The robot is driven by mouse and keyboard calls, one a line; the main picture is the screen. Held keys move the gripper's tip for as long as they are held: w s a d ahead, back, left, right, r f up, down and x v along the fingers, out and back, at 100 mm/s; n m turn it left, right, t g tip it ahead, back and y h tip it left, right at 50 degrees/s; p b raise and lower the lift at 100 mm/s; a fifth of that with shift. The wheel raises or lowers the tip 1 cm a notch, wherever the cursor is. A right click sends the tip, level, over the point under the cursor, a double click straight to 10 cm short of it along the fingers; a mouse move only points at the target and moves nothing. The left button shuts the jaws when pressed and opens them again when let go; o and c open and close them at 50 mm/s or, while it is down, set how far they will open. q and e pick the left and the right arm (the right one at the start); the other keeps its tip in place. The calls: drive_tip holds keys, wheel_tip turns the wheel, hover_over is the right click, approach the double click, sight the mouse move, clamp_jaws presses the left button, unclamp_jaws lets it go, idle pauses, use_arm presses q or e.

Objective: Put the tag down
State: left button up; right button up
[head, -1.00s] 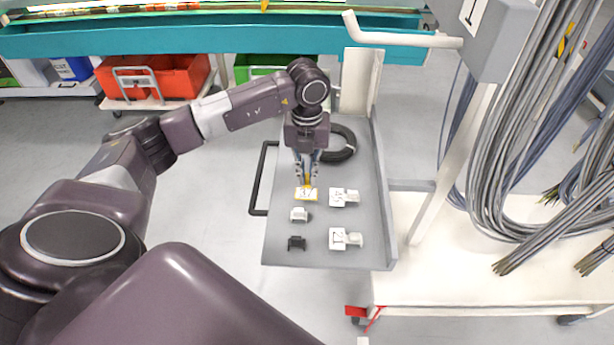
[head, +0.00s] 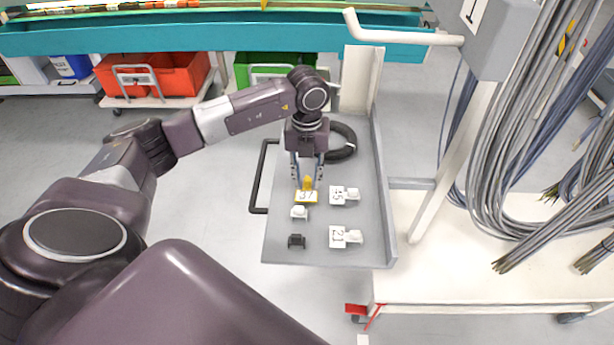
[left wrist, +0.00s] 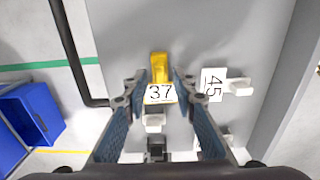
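The yellow tag marked 37 (head: 306,197) lies on the grey tray (head: 281,230) of the cart, and it also shows in the left wrist view (left wrist: 160,94). My left gripper (head: 307,180) is above the tag and points down. Its two fingers are spread on either side of the tag's yellow grip, with a gap on each side in the left wrist view. The fingers hold nothing. My right gripper is in neither view.
White tags 45 (head: 338,194) and 21 (head: 340,236) lie to the right. A white clip (head: 299,212) and a black clip (head: 297,241) lie nearer. A black cable coil (head: 345,146) sits behind, and a raised edge (head: 384,190) bounds the tray's right.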

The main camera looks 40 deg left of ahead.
sight(307, 181)
use_arm(q)
wheel_tip(307, 181, up, 12)
drive_tip(key=b, duration=0.2)
drive_tip(key=shift+r, duration=0.15)
